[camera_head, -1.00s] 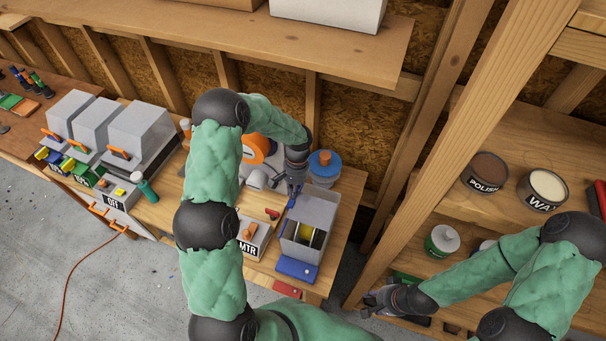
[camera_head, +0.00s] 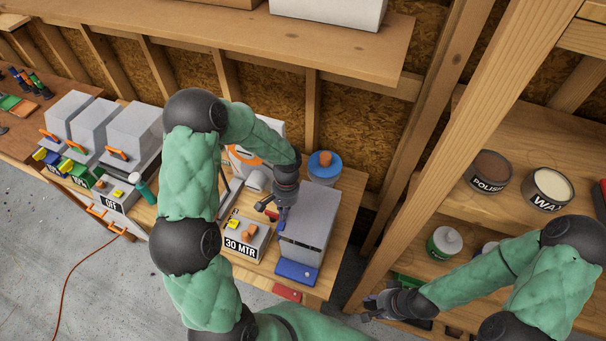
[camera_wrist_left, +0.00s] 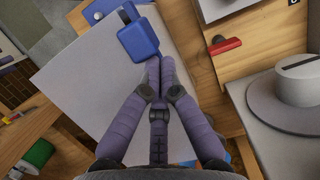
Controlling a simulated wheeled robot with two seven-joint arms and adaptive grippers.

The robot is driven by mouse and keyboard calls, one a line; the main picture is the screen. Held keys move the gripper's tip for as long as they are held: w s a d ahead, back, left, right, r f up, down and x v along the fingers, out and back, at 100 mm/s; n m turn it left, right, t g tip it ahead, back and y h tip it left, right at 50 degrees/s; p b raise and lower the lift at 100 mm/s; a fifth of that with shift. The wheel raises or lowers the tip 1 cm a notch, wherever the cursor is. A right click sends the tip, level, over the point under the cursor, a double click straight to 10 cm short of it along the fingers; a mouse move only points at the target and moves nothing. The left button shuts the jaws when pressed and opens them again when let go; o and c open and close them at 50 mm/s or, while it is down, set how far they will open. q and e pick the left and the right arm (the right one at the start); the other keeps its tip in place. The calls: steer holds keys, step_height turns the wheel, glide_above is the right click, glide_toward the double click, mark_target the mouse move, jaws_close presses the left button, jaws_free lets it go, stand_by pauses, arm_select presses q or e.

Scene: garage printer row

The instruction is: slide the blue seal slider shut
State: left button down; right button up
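A grey box (camera_head: 307,238) stands near the right end of the bench, and a grey lid covers its top. A blue block, likely the blue seal slider (camera_wrist_left: 138,40), lies on the lid in the left wrist view. A separate blue piece (camera_head: 296,271) with a small white spot is at the box's front. My left gripper (camera_head: 282,227) is over the lid's left side. Its fingers are together, with the tips at the blue block's edge; whether they touch is unclear. My right gripper (camera_head: 368,306) looks open and empty, low beside the right shelf.
The 30 MTR box (camera_head: 240,246) stands close to the left of the grey box. A red handle (camera_wrist_left: 226,46) is nearby. A jar with a blue lid (camera_head: 324,165) stands behind. A red piece (camera_head: 287,294) lies at the bench front.

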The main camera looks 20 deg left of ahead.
arm_select(q)
steer(key=v, duration=1.2)
